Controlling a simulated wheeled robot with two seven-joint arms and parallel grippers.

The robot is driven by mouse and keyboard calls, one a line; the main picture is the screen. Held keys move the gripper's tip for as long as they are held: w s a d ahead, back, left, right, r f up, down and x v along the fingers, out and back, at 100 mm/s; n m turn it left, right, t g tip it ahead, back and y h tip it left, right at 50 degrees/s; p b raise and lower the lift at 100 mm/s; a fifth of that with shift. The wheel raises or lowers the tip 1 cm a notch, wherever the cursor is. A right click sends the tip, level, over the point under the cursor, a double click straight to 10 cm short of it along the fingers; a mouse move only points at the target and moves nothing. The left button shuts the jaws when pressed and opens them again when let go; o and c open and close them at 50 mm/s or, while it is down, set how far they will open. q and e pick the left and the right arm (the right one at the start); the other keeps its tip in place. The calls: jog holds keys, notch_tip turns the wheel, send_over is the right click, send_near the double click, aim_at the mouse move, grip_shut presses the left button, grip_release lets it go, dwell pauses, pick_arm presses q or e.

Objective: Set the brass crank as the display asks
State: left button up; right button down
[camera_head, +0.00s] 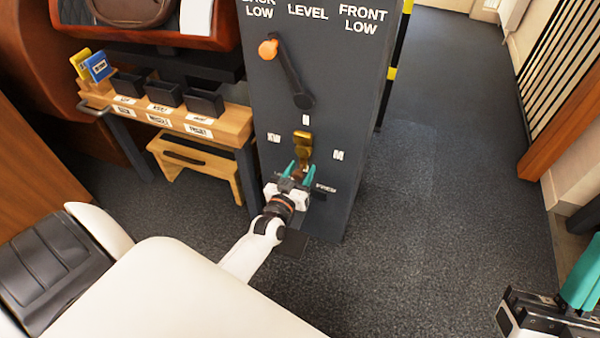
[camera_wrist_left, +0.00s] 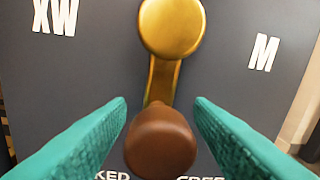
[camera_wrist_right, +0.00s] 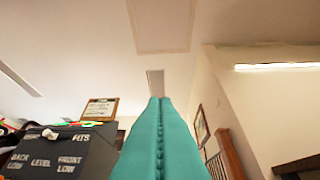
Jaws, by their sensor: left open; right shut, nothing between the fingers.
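The brass crank (camera_head: 303,143) is on the front of the dark grey panel (camera_head: 345,80). Its round brass hub (camera_wrist_left: 171,25) is at the top in the left wrist view, and its arm points down to a brown knob (camera_wrist_left: 160,142). White marks stand around it: "XW" (camera_head: 274,138) on the left, "M" (camera_head: 338,155) on the right. Lower lettering is partly hidden by my fingers. My left gripper (camera_head: 300,175) is open, its teal fingers on either side of the knob, with gaps visible. My right gripper (camera_wrist_right: 160,130) is shut and empty, far from the crank.
Above the crank, a black lever (camera_head: 288,75) with an orange knob leans up-left, under "BACK LOW", "LEVEL" and "FRONT LOW". A wooden bench (camera_head: 235,122) with black bins and a low step stool (camera_head: 190,160) stand left of the panel. Floor on the right is clear.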

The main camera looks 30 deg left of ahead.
pick_arm(q)
grip_shut()
dwell(0.3)
